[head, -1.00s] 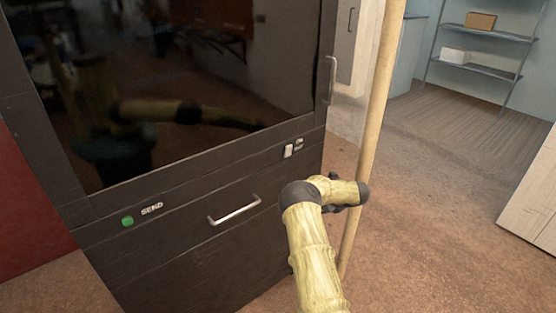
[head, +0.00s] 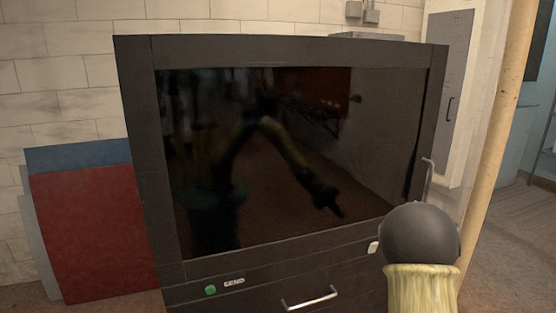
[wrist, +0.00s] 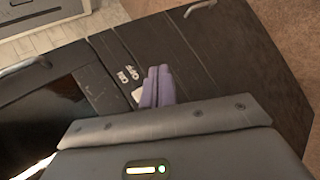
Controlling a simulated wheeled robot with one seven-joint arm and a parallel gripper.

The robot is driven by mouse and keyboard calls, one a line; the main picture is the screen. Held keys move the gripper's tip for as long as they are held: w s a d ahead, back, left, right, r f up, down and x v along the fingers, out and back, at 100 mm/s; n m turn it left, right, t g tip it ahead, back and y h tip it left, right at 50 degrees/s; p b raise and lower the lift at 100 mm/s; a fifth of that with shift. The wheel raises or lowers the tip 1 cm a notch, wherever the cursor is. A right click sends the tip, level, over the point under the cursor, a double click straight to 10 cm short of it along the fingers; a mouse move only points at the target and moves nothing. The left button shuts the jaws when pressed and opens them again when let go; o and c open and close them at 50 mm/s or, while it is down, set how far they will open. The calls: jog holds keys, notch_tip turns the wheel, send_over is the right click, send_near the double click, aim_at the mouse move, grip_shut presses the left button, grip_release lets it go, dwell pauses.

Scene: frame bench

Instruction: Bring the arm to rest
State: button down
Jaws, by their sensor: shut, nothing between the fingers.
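My gripper (wrist: 157,86) shows in the wrist view with its two purple fingers pressed together and nothing between them. It points toward the front of the dark cabinet, near a small white switch (wrist: 138,95); I cannot tell how far apart they are. In the head view my arm (head: 420,260) rises at the lower right, in front of the cabinet's lower right part. The gripper itself is hidden there, apart from a dim reflection of the arm in the glass.
The dark cabinet (head: 290,52) has a glass door (head: 300,170), a green SEND button (head: 210,290), a drawer handle (head: 310,299) and a door handle (head: 429,180). A pale post (head: 503,120) stands right of it. Red and blue panels (head: 95,235) lean at left. Open floor lies at right.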

jog(key=s+a+r+m+g+y+p, duration=0.1)
jog(key=s+a+r+m+g+p, duration=0.1)
jog(key=s+a+m, duration=0.5)
jog(key=s+a+r+m+g+y+p, duration=0.2)
jog(key=s+a+r+m+g, duration=0.3)
jog(key=s+a, duration=1)
jog(key=s+m, duration=0.2)
jog(key=s, duration=0.3)
jog(key=shift+s+r+y+p, duration=0.15)
jog(key=shift+r+y+p, duration=0.05)
jog(key=shift+y+p, duration=0.15)
jog(key=shift+a, duration=0.1)
